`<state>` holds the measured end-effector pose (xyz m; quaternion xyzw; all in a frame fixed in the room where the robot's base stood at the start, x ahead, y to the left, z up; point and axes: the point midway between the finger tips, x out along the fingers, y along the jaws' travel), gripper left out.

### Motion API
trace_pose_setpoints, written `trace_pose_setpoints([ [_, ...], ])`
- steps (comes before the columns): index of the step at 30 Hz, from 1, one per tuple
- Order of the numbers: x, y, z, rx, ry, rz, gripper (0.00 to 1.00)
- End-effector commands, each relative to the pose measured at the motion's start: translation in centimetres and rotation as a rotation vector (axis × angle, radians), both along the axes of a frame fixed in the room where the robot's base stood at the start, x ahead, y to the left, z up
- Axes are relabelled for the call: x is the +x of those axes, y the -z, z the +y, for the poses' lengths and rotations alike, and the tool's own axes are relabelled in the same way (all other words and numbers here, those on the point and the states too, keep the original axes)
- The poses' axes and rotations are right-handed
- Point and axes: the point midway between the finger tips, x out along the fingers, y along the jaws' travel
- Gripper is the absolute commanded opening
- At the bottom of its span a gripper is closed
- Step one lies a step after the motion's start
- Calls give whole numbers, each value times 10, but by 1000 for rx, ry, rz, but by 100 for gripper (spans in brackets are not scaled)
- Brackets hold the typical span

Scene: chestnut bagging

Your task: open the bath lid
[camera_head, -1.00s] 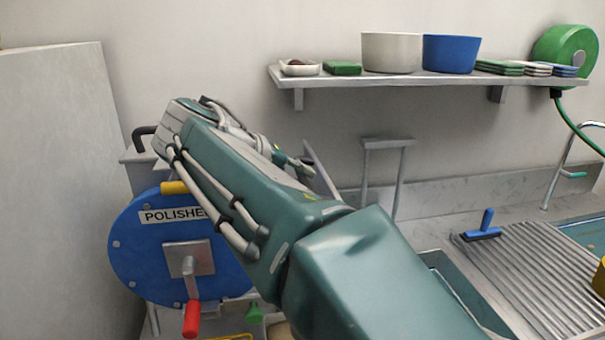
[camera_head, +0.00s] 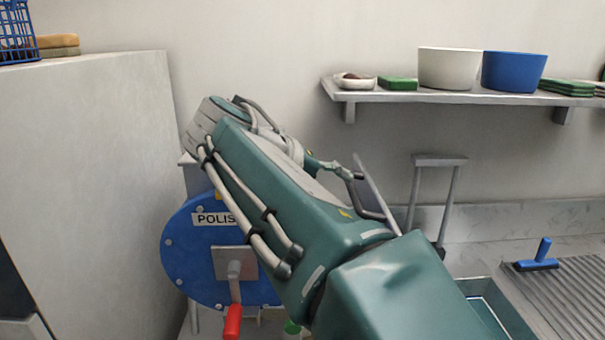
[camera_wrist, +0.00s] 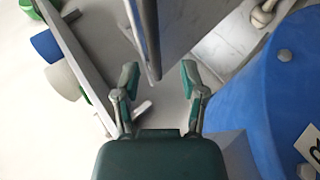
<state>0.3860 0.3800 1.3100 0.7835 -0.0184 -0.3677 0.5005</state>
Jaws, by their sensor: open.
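A thin, slanted grey panel (camera_head: 376,190) stands beside my gripper, behind my forearm; it may be the bath lid, but I cannot tell for sure. The bath below it is hidden by my arm. In the wrist view a grey upright edge (camera_wrist: 147,40) reaches down between my fingers, with a gap on both sides. My gripper (camera_wrist: 159,82) is open and empty, its two fingers apart. In the head view its fingers are only partly visible beside the panel.
The blue polisher drum (camera_head: 200,275) with a red-handled crank (camera_head: 233,320) stands close to my arm. A wall shelf (camera_head: 450,97) holds a white bowl (camera_head: 448,68) and a blue bowl (camera_head: 514,72). A tall pale cabinet (camera_head: 90,180) blocks the left.

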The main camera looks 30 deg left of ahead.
Motion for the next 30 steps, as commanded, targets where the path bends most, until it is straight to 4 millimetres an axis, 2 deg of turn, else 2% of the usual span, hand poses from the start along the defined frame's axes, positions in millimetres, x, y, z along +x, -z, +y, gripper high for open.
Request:
trace_pose_setpoints([
  [6, -34, -23, 25, -3, -3, 0, 54],
  [12, -55, -38, 36, -3, -2, 2, 54],
  [18, -62, -44, 38, -4, -1, 3, 54],
  [30, -62, -44, 40, -5, 0, 3, 54],
])
